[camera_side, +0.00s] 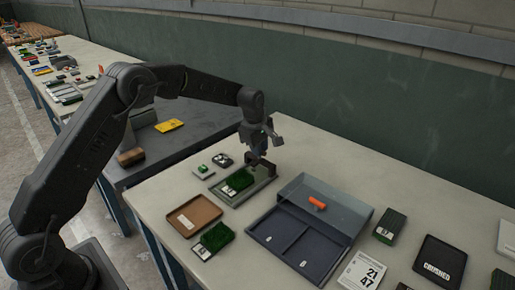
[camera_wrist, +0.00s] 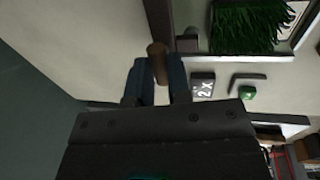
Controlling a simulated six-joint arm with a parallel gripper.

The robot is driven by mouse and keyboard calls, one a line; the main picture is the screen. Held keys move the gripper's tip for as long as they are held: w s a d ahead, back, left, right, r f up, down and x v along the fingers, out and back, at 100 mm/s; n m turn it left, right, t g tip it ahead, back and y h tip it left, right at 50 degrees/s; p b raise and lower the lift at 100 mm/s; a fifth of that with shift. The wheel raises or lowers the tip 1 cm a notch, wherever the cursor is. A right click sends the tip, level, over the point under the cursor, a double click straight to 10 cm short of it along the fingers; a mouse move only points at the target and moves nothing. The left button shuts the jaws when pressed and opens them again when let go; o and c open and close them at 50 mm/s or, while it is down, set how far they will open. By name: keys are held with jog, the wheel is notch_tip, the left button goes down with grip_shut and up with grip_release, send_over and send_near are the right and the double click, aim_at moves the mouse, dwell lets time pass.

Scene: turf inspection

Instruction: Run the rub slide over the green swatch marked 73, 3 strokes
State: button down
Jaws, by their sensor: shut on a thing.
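In the side view a green swatch (camera_side: 241,178) with a white label lies in a grey tray-like rig (camera_side: 262,187); the label's number is too small to read. The swatch's turf also shows in the wrist view (camera_wrist: 248,28). My gripper (camera_side: 262,152) is at the far end of the rig, beyond the turf. Its jaws (camera_wrist: 160,78) are shut on a brown round handle (camera_wrist: 157,49), which looks like that of the rub slide. The slide's dark body (camera_side: 262,166) is partly hidden by the gripper. I cannot tell whether it touches the turf.
A brown tray (camera_side: 177,219) and another labelled green swatch (camera_side: 217,236) lie in front. A clear-lidded box with two compartments (camera_side: 278,230) stands right of the rig.

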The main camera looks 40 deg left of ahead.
jog(key=c, duration=1.1)
grip_release()
jog(key=shift+w, duration=0.2)
jog(key=s+r, duration=0.1)
jog(key=r, duration=0.8)
jog(key=s+r, duration=0.1)
jog(key=r, duration=0.3)
jog(key=shift+s+r, duration=0.3)
jog(key=shift+s, duration=0.05)
jog(key=s+d+r+m+t, duration=0.15)
jog(key=s+r+m, duration=0.25)
jog(key=s, duration=0.5)
jog(key=s+d+r+m, duration=0.3)
jog(key=s+r+m, duration=0.2)
jog(key=s, duration=0.3)
jog(key=s+f+m, duration=0.2)
jog(key=s+m, duration=0.1)
jog(key=s, duration=0.3)
jog(key=s+d+f+m+t, duration=0.1)
jog(key=s+m, duration=0.2)
jog(key=s, duration=0.3)
jog(key=s+d+f+m+t, duration=0.1)
jog(key=s+f+m, duration=0.1)
jog(key=s, duration=0.5)
jog(key=shift+f+m, duration=0.35)
jog(key=shift+m, duration=0.15)
